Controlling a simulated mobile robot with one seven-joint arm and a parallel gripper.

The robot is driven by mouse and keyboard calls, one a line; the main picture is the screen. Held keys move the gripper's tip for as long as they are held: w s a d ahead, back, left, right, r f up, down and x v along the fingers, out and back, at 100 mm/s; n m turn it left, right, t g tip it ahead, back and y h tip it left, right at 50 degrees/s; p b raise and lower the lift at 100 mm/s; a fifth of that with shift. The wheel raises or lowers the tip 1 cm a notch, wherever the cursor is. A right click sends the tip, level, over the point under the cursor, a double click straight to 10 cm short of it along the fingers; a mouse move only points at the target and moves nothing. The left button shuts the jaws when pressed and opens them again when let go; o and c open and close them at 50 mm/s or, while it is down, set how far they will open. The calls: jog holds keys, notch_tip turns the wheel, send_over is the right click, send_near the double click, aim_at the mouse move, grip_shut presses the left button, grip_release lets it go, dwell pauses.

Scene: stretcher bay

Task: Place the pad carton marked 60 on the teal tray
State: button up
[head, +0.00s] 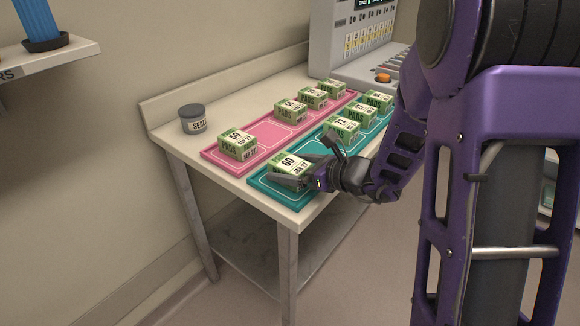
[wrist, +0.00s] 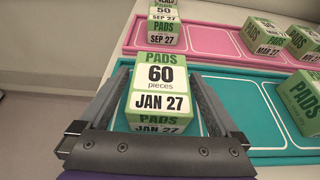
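The pad carton marked 60 (head: 289,165) is green and white and dated JAN 27. It sits upright in the near end compartment of the teal tray (head: 262,183), apparently resting on it. In the wrist view the carton (wrist: 160,85) stands between the two fingers of my gripper (wrist: 161,78). Narrow strips of the teal tray (wrist: 265,110) show between the carton and both fingers, so the fingers look open around it. In the head view my gripper (head: 312,172) is low at the carton's right side. The carton's underside is hidden.
Several other pad cartons, one marked 72 (head: 343,129), stand farther back on the teal tray. The pink tray (head: 268,134) alongside holds a carton marked 50 (head: 238,145) and others. A grey jar (head: 193,118) stands at the table's left; a grey console (head: 362,40) is behind.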

jog(key=shift+r, duration=0.1)
jog(key=shift+r+p, duration=0.25)
jog(key=shift+p, duration=0.05)
jog(key=p+v, duration=0.1)
jog(key=v, duration=1.1)
jog(key=shift+f, duration=0.15)
